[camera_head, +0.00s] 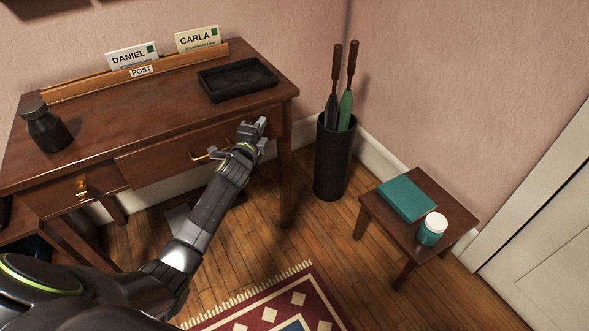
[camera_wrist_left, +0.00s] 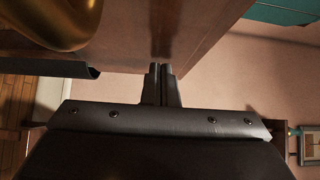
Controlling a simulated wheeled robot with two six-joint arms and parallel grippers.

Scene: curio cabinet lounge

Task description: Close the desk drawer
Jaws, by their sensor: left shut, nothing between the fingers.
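The desk drawer (camera_head: 175,158) is the wide brown front under the desk top, with a brass handle (camera_head: 206,155). Its top edge runs along the desk edge and no open interior shows; I cannot tell whether it is fully flush. My left gripper (camera_head: 258,127) is shut and empty, at the right part of the drawer front, right of the handle. In the left wrist view the closed fingers (camera_wrist_left: 161,85) point at the brown wood, with the blurred brass handle (camera_wrist_left: 50,18) at upper left. Contact with the wood is unclear. My right gripper is not in view.
The desk top (camera_head: 150,105) holds a dark bottle (camera_head: 46,128), a black tray (camera_head: 237,80) and a post rack (camera_head: 140,70) with cards. A black umbrella stand (camera_head: 333,160) stands right of the desk. A small table (camera_head: 444,194) is farther right. A rug (camera_head: 285,305) lies in front.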

